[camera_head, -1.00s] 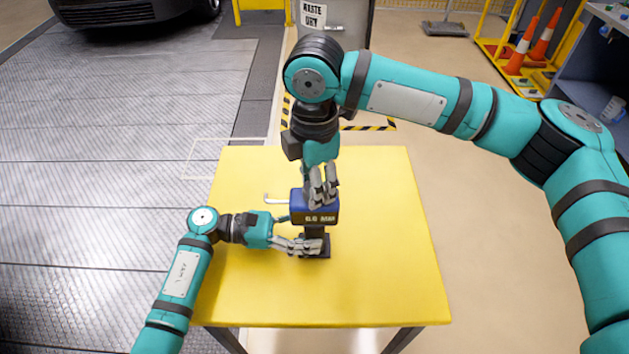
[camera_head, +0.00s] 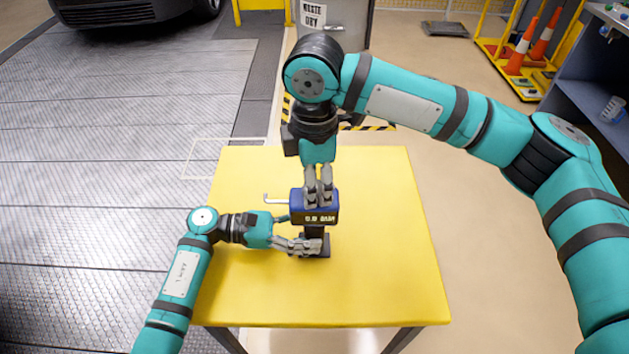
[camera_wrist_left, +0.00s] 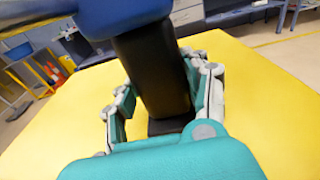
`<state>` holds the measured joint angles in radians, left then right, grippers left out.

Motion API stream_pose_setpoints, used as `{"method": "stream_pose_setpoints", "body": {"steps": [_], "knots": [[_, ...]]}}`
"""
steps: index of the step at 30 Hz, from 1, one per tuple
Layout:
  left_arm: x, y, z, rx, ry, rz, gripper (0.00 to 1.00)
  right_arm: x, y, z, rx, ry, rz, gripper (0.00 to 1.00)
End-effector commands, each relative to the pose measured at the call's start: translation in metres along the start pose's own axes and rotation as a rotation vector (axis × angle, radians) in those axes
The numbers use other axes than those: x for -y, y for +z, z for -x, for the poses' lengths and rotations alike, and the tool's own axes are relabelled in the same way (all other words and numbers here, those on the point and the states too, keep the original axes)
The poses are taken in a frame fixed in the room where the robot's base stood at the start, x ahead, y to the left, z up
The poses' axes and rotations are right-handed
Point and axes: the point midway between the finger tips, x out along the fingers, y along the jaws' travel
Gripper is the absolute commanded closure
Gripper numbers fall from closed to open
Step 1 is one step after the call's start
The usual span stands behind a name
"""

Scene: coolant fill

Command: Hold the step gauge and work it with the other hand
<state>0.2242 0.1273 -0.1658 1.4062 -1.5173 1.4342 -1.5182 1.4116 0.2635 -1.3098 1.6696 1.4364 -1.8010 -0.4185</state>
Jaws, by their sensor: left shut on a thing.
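The step gauge has a blue head (camera_head: 315,216) with a pale display, a dark post and a dark square base (camera_head: 319,249), and stands upright on the yellow table. A pale hooked rod sticks out from the head's left side. My left gripper (camera_head: 310,245) is shut on the post low down, just above the base. In the left wrist view the fingers lie on either side of the dark post (camera_wrist_left: 155,75), under the blue head (camera_wrist_left: 115,15). My right gripper (camera_head: 318,200) points down at the top of the head, its fingers close together; contact and grip are unclear.
The yellow table top (camera_head: 380,270) is otherwise bare, with free room right and in front of the gauge. A car (camera_head: 130,10) stands at the far left. Orange cones (camera_head: 530,45) and a blue shelf (camera_head: 595,85) stand at the back right.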

Motion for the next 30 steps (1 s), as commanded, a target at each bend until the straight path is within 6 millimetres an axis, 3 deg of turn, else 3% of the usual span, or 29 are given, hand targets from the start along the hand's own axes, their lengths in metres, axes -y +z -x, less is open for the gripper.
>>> {"method": "stream_pose_setpoints", "body": {"steps": [5,16,30], "knots": [[0.000,-0.001,0.000,-0.002,0.001,0.001,0.79,0.000,0.000,0.000,0.000,0.000,0.001,0.38],[0.000,-0.001,0.000,-0.002,0.000,0.000,0.79,-0.001,0.000,0.009,0.000,0.003,0.000,0.38],[0.000,-0.001,0.000,-0.002,0.000,0.000,0.79,0.000,-0.001,0.099,-0.001,0.003,0.001,0.38]]}}
